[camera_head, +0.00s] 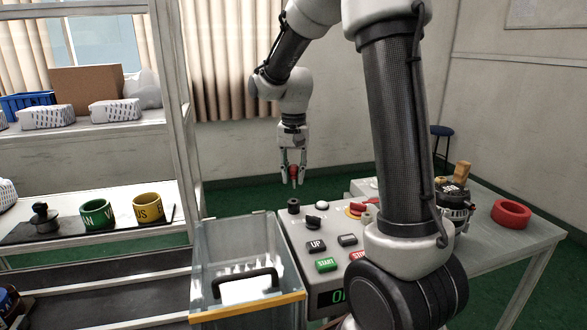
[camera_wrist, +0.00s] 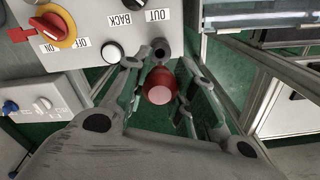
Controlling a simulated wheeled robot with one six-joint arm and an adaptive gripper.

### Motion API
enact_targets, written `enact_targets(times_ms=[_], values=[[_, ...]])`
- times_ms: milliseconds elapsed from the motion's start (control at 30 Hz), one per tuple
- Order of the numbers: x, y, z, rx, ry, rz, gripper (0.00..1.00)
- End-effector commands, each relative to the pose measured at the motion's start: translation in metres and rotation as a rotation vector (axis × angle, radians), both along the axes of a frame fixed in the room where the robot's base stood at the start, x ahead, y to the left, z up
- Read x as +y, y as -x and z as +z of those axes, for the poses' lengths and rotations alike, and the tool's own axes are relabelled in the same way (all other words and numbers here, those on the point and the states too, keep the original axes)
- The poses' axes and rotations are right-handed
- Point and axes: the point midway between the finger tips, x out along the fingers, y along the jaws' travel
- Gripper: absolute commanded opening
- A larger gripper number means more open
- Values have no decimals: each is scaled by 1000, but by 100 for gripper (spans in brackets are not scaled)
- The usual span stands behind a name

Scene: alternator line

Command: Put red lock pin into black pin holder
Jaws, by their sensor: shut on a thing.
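The red lock pin (camera_head: 294,173) is held between the fingers of my gripper (camera_head: 294,180), above and beyond the far edge of the grey control panel (camera_head: 305,237). In the wrist view the pin's round red end (camera_wrist: 160,86) faces the camera, with the gripper fingers (camera_wrist: 160,94) on both sides. The black pin holder (camera_head: 293,205) stands upright at the panel's far left corner, below the gripper. It also shows in the wrist view (camera_wrist: 159,46), just above the pin in the picture and apart from it. The pin's lower end is hidden.
A white round button (camera_head: 322,205) sits right of the holder. A red switch on a yellow base (camera_wrist: 52,25) is farther along the panel. A clear bin (camera_head: 245,225) stands left of the panel. A table (camera_head: 535,236) with a red ring (camera_head: 511,213) is at right.

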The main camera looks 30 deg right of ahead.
Motion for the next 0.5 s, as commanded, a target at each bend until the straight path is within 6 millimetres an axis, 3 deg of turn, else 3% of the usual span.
enact_targets(times_ms=[500], values=[[0,1,-29,2,0,0,2]])
